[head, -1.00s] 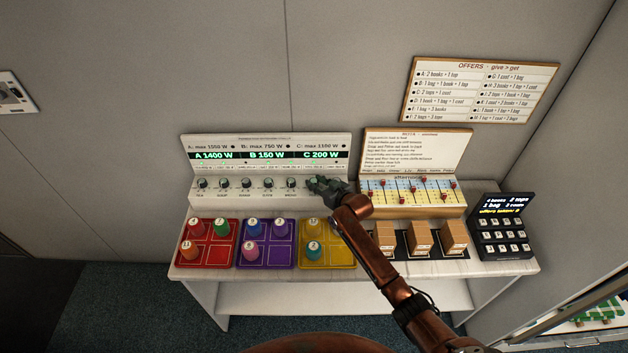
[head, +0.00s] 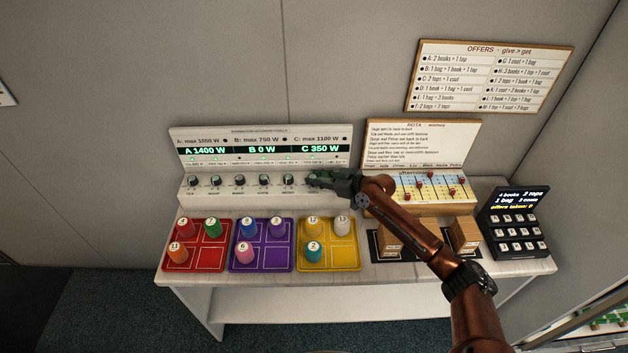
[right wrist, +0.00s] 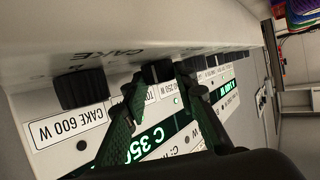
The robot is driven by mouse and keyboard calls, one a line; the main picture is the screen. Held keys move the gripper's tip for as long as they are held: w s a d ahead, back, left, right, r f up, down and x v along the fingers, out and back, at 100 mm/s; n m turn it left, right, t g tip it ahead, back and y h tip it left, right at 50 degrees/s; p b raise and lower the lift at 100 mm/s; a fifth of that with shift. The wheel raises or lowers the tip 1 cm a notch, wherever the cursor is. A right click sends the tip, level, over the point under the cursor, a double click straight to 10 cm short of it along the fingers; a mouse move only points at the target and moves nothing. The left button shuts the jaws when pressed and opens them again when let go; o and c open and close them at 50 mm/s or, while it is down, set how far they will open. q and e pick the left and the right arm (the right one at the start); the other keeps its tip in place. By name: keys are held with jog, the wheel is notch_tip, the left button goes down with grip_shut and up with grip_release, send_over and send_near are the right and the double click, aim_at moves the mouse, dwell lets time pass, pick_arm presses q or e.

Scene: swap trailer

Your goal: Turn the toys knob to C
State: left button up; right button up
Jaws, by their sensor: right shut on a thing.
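The white panel (head: 265,188) stands at the back of the bench with a row of dark knobs along its front. Its display (head: 264,150) reads A 1400 W, B 0 W, C 350 W. My right gripper (head: 313,181) is at the right end of the knob row and hides the knobs there. In the right wrist view its green fingers are shut on a dark knob (right wrist: 157,72), apparently the toys knob; its label is mostly hidden and its pointer cannot be read. The cake knob (right wrist: 84,88) is beside it. My left gripper is out of view.
Red (head: 195,263), purple (head: 277,257) and yellow (head: 343,258) trays with numbered pegs lie in front. The rota board (head: 420,145), brown blocks (head: 464,235) and a black keypad (head: 516,222) stand to the right. My right arm passes over the blocks.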

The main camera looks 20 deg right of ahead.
jog(key=shift+w+r, duration=0.1)
jog(key=shift+r, duration=0.05)
jog(key=o, duration=1.2)
jog(key=shift+c, duration=0.2)
jog(key=v, duration=1.2)
jog(key=shift+d, duration=0.1)
